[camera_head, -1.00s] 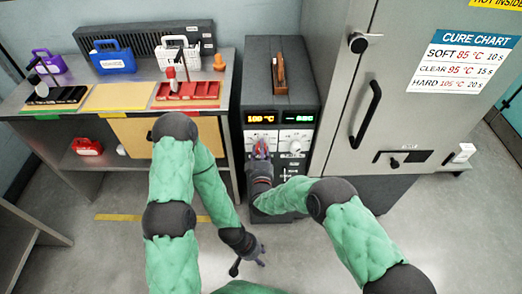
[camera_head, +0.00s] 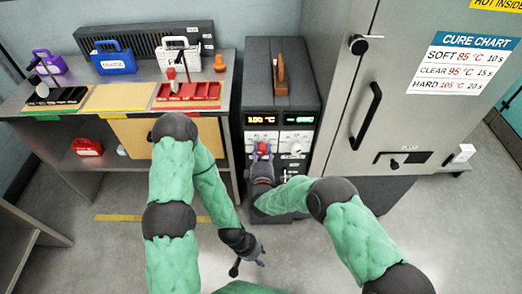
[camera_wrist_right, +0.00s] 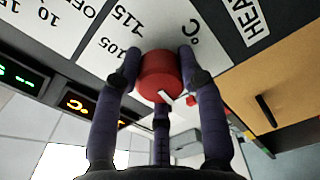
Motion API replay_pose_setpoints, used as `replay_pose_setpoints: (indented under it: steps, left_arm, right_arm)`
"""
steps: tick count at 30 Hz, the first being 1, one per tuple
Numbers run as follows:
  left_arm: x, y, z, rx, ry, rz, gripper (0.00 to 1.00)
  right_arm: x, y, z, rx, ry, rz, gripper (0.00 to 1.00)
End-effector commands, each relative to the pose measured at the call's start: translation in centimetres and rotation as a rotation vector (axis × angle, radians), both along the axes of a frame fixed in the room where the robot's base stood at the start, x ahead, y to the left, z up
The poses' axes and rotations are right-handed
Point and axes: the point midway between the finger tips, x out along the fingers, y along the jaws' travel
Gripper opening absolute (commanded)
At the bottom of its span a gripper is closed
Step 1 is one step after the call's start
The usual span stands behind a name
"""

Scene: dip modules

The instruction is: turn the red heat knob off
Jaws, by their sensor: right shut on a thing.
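The red heat knob (camera_head: 263,147) is on the front panel of the dark heater unit (camera_head: 284,75), below a lit orange temperature display (camera_head: 261,120). My right gripper (camera_head: 262,155) is shut on the knob. In the right wrist view, the fingers of my right gripper (camera_wrist_right: 160,80) surround the red knob (camera_wrist_right: 158,72), with a white mark on its front. Printed labels beside it read OFF, 105 and 115 °C. My left gripper (camera_head: 249,258) hangs low over the floor, empty, its fingers spread.
A white knob (camera_head: 295,148) and a green display (camera_head: 298,120) sit right of the red knob. A bench (camera_head: 225,105) with trays and caddies stands left. A grey cabinet (camera_head: 400,130) with a black handle stands close on the right.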

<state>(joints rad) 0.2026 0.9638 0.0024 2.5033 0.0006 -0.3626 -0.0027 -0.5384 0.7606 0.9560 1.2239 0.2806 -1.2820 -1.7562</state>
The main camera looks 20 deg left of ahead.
Motion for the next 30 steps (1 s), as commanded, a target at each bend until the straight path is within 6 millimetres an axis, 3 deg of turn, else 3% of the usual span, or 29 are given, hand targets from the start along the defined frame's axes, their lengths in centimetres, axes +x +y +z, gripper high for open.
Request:
replay_pose_setpoints:
  steps: [1,15,30]
  left_arm:
    - [-0.01,0.0,0.06,0.0,0.0,0.0,0.4]
    - [0.0,0.0,0.47,0.0,0.0,0.0,0.4]
    - [0.0,0.0,0.59,0.0,0.0,0.0,0.4]
  right_arm:
    - [-0.23,-0.52,-0.98,-0.048,0.009,-0.008,0.07]
    - [-0.15,-0.61,-0.74,-0.375,-0.089,-0.009,0.07]
    - [-0.05,-0.62,-0.51,-0.471,-0.121,-0.01,0.07]
